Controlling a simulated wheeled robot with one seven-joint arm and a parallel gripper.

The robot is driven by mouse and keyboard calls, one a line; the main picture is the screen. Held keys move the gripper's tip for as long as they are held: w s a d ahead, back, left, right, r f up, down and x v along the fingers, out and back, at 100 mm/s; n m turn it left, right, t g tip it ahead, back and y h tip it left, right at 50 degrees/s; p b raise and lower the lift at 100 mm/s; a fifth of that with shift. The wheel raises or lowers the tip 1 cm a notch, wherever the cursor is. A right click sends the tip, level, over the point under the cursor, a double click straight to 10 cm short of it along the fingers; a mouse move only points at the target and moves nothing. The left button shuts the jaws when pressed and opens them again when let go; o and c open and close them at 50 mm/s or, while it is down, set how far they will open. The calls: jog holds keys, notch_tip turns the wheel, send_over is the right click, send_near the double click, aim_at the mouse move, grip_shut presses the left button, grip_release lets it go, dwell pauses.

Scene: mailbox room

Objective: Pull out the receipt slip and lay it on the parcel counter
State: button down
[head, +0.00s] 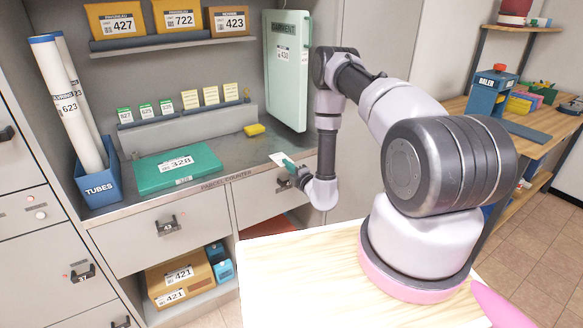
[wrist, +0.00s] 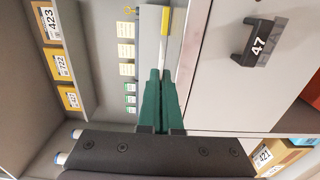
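The receipt slip (head: 279,158) is a small white piece of paper at my gripper's tip in the head view, near the front edge of the parcel counter (head: 240,157). My gripper (head: 287,163) has green fingers that look closed together on the slip. In the wrist view the closed fingers (wrist: 158,76) show, with a thin pale edge between or just beyond their tips. I cannot tell whether the slip touches the counter. The counter is a grey surface with its name on the front edge.
A green parcel (head: 177,168) marked 328 lies on the counter's left part, beside a blue tube bin (head: 98,187). A yellow object (head: 254,130) lies farther back. A pale green panel (head: 286,70) stands at the back right. Bare counter lies between parcel and gripper.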

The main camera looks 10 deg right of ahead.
jog(key=shift+w+a+f, duration=0.35)
jog(key=shift+w+f, duration=0.15)
jog(key=shift+w, duration=0.55)
jog(key=shift+w+a+f, duration=0.3)
jog(key=shift+w+f, duration=0.2)
jog(key=shift+w, duration=0.55)
jog(key=shift+w+a+f, duration=0.35)
jog(key=shift+w+f, duration=0.15)
jog(key=shift+w, duration=0.55)
jog(key=c, duration=1)
grip_release()
jog(key=shift+v, duration=5.05)
jog(key=shift+r, duration=0.1)
